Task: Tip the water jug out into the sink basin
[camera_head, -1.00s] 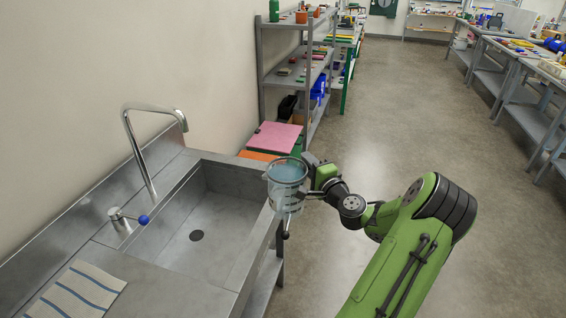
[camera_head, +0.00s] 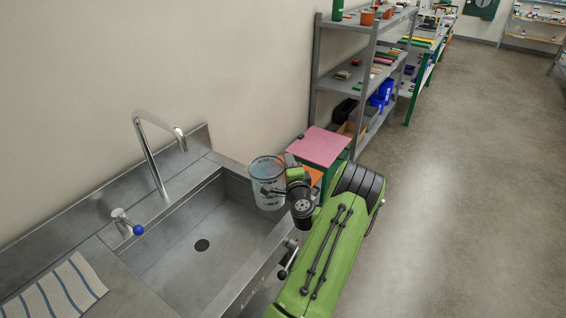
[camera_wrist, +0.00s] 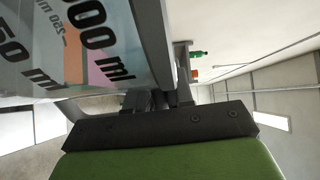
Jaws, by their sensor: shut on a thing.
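The water jug (camera_head: 267,184) is a clear beaker with dark markings and bluish water, held roughly upright above the sink's far right rim. My gripper (camera_head: 280,188) is shut on it from the right. In the wrist view the jug (camera_wrist: 75,45) fills the upper left, with "ml" markings close to the camera, and my gripper's dark body (camera_wrist: 160,125) is below it. The fingertips are mostly hidden there. The sink basin (camera_head: 190,238) is a grey metal trough, empty, with a dark round drain, to the left of and below the jug.
A curved faucet (camera_head: 150,160) stands behind the basin, with a blue-knobbed lever (camera_head: 128,222) beside it. A striped cloth (camera_head: 55,295) lies on the counter at lower left. A pink-topped stand (camera_head: 318,147) and a grey shelf (camera_head: 350,85) are beyond the sink. Open floor lies to the right.

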